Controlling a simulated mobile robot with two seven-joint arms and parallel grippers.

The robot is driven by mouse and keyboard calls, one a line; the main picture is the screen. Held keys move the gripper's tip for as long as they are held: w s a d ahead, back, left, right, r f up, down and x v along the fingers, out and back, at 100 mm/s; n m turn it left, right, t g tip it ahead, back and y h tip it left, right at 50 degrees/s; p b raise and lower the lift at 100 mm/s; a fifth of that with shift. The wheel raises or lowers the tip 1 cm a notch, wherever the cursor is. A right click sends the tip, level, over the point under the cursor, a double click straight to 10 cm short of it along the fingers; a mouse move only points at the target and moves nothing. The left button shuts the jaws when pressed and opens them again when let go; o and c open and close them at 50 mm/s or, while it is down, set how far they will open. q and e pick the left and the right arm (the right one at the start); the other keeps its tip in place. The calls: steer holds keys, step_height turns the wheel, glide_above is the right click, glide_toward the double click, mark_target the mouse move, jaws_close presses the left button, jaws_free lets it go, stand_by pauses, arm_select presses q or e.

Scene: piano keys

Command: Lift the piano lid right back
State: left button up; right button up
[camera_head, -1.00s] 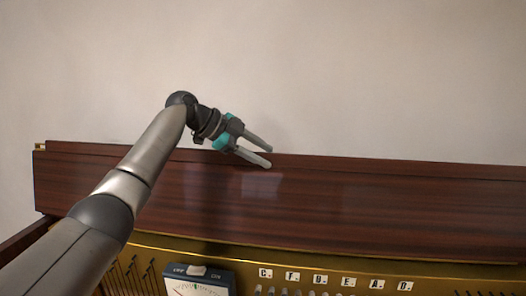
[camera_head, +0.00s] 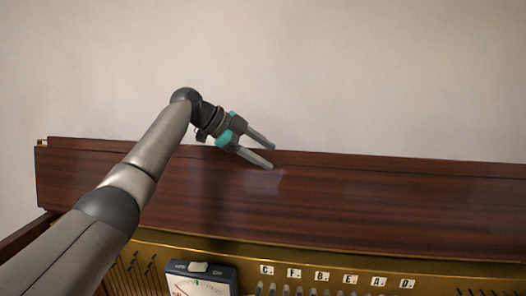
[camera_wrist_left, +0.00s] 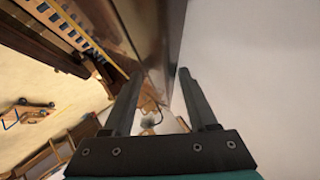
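The piano lid (camera_head: 350,204) is a long dark reddish-brown wooden panel, raised and standing steeply along the back of the piano against the pale wall. My left gripper (camera_head: 273,157) is at the lid's top edge, left of the picture's middle, with its two fingers apart. In the left wrist view, the lid (camera_wrist_left: 146,35) appears edge-on, running up between the open fingers of my left gripper (camera_wrist_left: 155,87). Whether the fingers touch the lid is not clear. My right gripper is not in view.
Below the lid is the brass-coloured piano interior (camera_head: 300,258) with a row of letter labels and pins. A blue-cased meter (camera_head: 200,278) sits at the lower left. The pale wall (camera_head: 400,70) rises close behind the lid. The wrist view shows furniture on the floor below.

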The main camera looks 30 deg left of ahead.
arm_select(q)
steer(key=shift+f, duration=0.1)
steer(key=shift+a+r, duration=0.3)
steer(key=shift+r, duration=0.05)
steer(key=b+v, duration=0.2)
steer(key=v, duration=1.2)
steer(key=shift+s+b, duration=0.35)
